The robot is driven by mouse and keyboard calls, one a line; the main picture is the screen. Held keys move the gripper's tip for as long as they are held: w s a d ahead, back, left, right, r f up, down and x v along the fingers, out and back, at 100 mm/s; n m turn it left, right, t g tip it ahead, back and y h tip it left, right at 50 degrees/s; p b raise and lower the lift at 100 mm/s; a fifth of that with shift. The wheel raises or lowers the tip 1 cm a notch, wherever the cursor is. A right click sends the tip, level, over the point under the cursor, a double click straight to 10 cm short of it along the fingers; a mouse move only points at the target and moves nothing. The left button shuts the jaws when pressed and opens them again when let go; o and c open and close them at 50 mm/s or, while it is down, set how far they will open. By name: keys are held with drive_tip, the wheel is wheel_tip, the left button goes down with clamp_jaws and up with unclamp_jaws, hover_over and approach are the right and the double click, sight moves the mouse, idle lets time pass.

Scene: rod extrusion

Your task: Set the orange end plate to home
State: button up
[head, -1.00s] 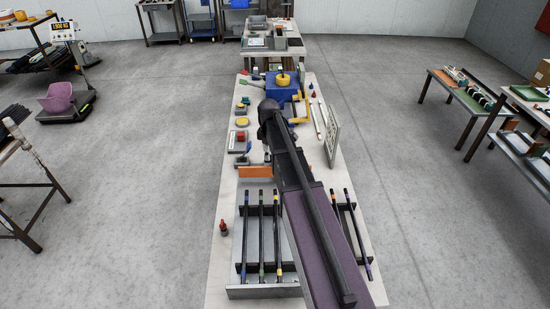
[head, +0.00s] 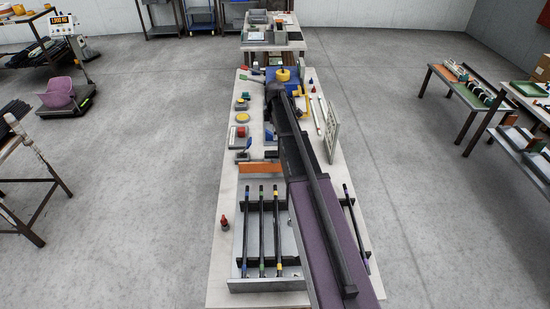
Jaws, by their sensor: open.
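The orange end plate (head: 260,168) stands as a low, wide upright strip across the long bench, just behind the row of dark rods. Its right end lies close to my arm, and whether they touch cannot be told. My arm reaches from the bottom right up along the bench, with its dark far end near the blue machine. My gripper cannot be made out; the arm seems to hide it. No marked home position can be made out.
Dark rods with coloured bands (head: 261,230) lie on a rack in front of the plate. A small red piece (head: 224,224) stands left of the rack. A blue machine block with a yellow knob (head: 283,74) is at the back. A pale upright panel (head: 332,135) stands right.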

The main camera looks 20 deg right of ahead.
sight(275, 153)
drive_tip(key=shift+f+b, duration=6.75)
drive_tip(key=shift+f, duration=0.05)
